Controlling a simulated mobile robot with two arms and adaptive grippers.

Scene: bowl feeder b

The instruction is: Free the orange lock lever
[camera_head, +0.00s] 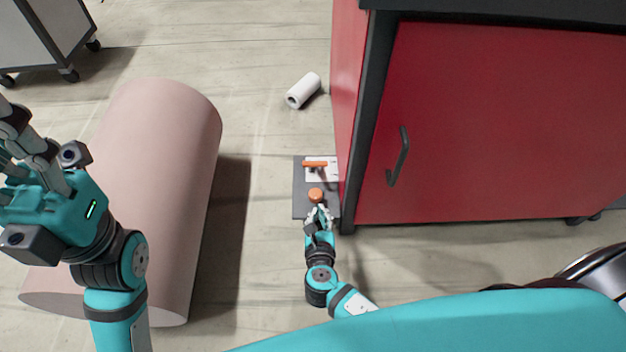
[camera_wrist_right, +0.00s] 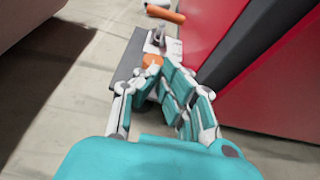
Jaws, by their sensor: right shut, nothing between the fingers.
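An orange bar-shaped lever (camera_head: 315,164) lies crosswise over a white plate at the far end of a dark grey base plate (camera_head: 300,205) on the floor. It also shows at the top of the right wrist view (camera_wrist_right: 166,14), on a grey post. A round orange knob (camera_head: 316,194) sits nearer on the same base, and it shows in the wrist view (camera_wrist_right: 152,60). My right gripper (camera_head: 320,211) is shut and empty, its fingertips right by the knob's near side; I cannot tell whether they touch. My left gripper (camera_head: 20,135) is raised at the left, partly cut off.
A red cabinet (camera_head: 500,130) with a dark frame stands directly right of the base plate. A large pink cylinder (camera_head: 150,160) lies to the left. A white roll (camera_head: 303,90) lies beyond the plate. Floor between cylinder and plate is clear.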

